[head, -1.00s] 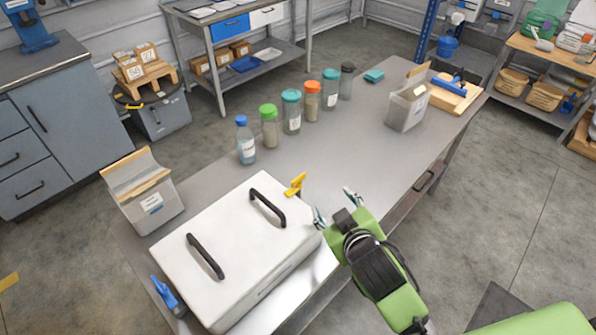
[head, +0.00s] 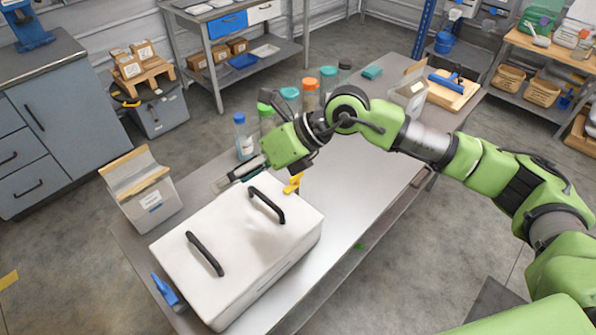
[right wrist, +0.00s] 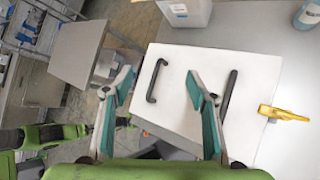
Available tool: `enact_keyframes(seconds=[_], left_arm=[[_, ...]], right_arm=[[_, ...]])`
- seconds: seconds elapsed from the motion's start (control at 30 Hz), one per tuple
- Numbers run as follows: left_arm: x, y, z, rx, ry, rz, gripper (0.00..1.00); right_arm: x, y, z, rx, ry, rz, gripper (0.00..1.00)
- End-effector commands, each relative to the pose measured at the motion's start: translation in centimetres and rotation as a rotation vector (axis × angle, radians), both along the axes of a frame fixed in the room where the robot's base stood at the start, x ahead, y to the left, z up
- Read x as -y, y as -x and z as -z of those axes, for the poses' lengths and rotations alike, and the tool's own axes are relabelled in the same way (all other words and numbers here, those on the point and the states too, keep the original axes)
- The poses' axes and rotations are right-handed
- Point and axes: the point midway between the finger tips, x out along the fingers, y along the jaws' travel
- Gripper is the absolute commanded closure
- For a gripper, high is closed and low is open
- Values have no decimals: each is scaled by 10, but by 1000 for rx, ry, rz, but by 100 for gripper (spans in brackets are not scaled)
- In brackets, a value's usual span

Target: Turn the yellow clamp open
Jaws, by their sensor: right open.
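The white box (head: 240,250) lies on the steel table with its lid on and two black handles on top. The yellow clamp (head: 293,183) is at its back right edge, partly behind my arm. In the right wrist view the clamp (right wrist: 284,113) shows at the right, beside the box. My right gripper (head: 228,178) is over the back edge of the box, to the left of the yellow clamp. Its fingers are spread and empty. A blue clamp (head: 165,290) is at the box's left front side. My left gripper is not in view.
An open-topped container (head: 150,200) stands left of the box. A blue-capped bottle (head: 244,140) and several lidded jars stand behind my right arm. Another container (head: 410,97) and a wooden board are at the far end. The table right of the box is clear.

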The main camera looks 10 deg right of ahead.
Motion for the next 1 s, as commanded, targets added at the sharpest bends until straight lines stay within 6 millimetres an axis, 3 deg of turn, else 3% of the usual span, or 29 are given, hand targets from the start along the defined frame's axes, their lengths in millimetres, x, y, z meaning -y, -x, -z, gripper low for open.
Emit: enact_keyframes(seconds=[0.03, 0.1, 0.2, 0.33, 0.43, 0.57, 1.0], left_arm=[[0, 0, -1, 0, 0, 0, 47], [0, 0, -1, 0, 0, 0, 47], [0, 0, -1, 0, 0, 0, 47], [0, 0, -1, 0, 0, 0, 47], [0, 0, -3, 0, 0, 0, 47], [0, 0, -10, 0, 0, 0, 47], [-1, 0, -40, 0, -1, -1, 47]], right_arm=[[32, -18, 8, 36, 133, 22, 47], [76, -37, 16, 66, 301, 60, 47], [129, -56, 19, 88, 479, 116, 47], [167, -68, 17, 98, 601, 163, 47], [176, -71, 18, 98, 630, 175, 47], [172, -75, 32, 95, 630, 173, 47], [151, -103, 115, 96, 626, 171, 47]])
